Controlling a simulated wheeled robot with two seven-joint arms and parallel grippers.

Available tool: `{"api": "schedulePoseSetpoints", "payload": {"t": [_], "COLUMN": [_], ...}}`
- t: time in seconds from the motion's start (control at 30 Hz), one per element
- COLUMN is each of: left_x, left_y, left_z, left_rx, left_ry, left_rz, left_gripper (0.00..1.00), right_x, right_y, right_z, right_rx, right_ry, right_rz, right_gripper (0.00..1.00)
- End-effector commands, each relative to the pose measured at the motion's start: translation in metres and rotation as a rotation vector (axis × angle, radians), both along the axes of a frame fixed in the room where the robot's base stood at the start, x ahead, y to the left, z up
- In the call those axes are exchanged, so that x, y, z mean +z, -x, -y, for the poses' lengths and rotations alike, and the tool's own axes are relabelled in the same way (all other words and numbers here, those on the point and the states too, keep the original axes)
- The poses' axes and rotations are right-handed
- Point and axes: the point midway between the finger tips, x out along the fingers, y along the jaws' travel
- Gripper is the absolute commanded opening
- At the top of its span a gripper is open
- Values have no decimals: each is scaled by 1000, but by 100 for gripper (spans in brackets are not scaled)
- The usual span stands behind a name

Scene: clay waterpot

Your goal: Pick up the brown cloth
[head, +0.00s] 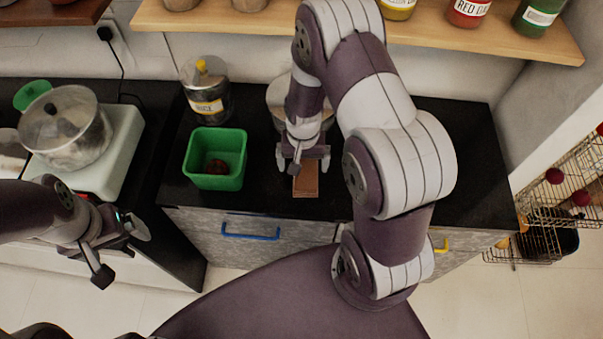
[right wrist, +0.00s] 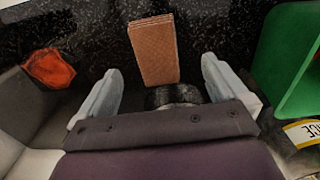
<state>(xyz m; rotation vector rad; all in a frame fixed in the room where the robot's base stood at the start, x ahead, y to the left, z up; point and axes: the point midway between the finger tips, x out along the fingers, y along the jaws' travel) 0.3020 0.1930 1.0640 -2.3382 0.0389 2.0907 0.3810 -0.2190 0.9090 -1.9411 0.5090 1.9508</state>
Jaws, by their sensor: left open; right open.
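The brown cloth (head: 306,181) lies folded flat on the dark counter, near its front edge. In the right wrist view it is a tan-brown strip (right wrist: 153,50) beyond and between the fingertips. My right gripper (head: 302,160) is open over the far end of the cloth, which it partly hides in the head view. In the right wrist view the fingers (right wrist: 160,78) stand apart with no cloth held between them. My left gripper (head: 121,252) is open and empty at the lower left, away from the cloth and in front of the counter.
A green bin (head: 216,158) with a reddish thing inside stands left of the cloth. A lidded jar (head: 205,92) stands behind it. A pot (head: 68,125) sits on a white stove at left. A shelf (head: 460,38) with jars runs above. The counter right of the cloth looks clear.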

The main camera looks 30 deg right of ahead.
Motion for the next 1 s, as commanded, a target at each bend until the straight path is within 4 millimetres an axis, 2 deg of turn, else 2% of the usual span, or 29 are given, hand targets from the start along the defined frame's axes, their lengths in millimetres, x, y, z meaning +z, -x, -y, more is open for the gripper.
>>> {"api": "schedulePoseSetpoints", "payload": {"t": [0.23,0.4,0.5,0.7,0.87,1.0], "left_x": [7,13,13,12,12,12], "left_y": [0,0,0,0,0,0], "left_z": [0,0,0,0,0,0], "left_rx": [0,0,0,0,0,0], "left_ry": [0,0,0,0,0,0], "left_rz": [0,0,0,0,0,0], "left_gripper": [94,94,94,94,94,94], "right_x": [-32,-64,-73,-74,-74,-74], "right_y": [0,-2,-2,-3,-3,-3], "right_z": [2,6,6,6,6,6], "right_rx": [1,3,3,3,3,3], "right_ry": [-1,-1,0,0,0,0], "right_rz": [-4,-3,0,1,1,1], "right_gripper": [100,100,100,100,48,46]}}
